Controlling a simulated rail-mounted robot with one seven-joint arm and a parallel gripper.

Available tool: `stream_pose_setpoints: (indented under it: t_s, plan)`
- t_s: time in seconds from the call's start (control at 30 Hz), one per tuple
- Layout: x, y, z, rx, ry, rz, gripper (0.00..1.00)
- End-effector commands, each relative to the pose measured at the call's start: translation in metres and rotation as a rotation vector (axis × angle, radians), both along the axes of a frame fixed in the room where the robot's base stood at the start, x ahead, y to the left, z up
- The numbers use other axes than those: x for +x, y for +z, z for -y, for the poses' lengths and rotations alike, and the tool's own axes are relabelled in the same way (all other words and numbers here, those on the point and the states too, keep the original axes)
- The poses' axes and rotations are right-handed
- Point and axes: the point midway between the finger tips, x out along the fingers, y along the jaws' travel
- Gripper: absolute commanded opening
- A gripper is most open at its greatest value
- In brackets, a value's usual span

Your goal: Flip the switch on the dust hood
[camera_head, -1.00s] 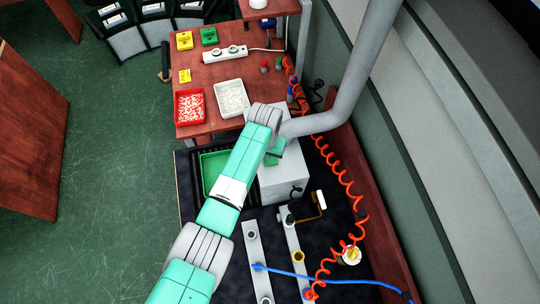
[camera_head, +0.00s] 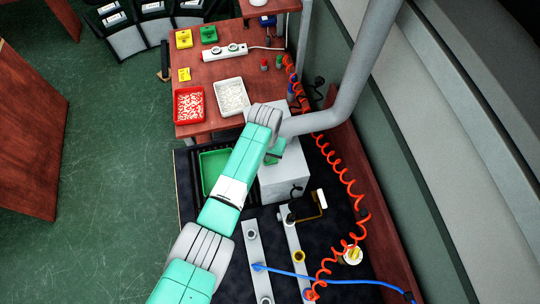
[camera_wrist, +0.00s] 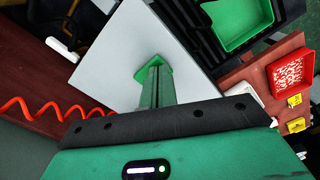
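The pale grey box of what looks like the dust hood (camera_head: 287,184) stands on the dark bench top, with a thick grey pipe (camera_head: 352,85) rising behind it. In the wrist view the box (camera_wrist: 122,50) fills the upper middle as a plain pale face. My gripper (camera_head: 274,153) is over the upper part of the box.
A green tray (camera_head: 214,170) is left of the box. Red (camera_head: 189,106) and white (camera_head: 231,96) bins stand on the wooden table behind. A coiled red hose (camera_head: 345,178) runs along the right. Grey rails (camera_head: 252,240) lie in front. Green floor at left is free.

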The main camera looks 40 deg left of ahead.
Motion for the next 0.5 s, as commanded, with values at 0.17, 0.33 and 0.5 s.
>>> stream_pose_setpoints:
  t_s: [0.17, 0.33, 0.5]
  plan:
    - [0.0, -0.003, 0.0, 0.0, -0.001, 0.0, 0.0]
    - [0.0, 0.005, 0.0, 0.0, -0.001, 0.0, 0.0]
    - [0.0, 0.023, 0.0, 0.0, -0.001, 0.0, 0.0]
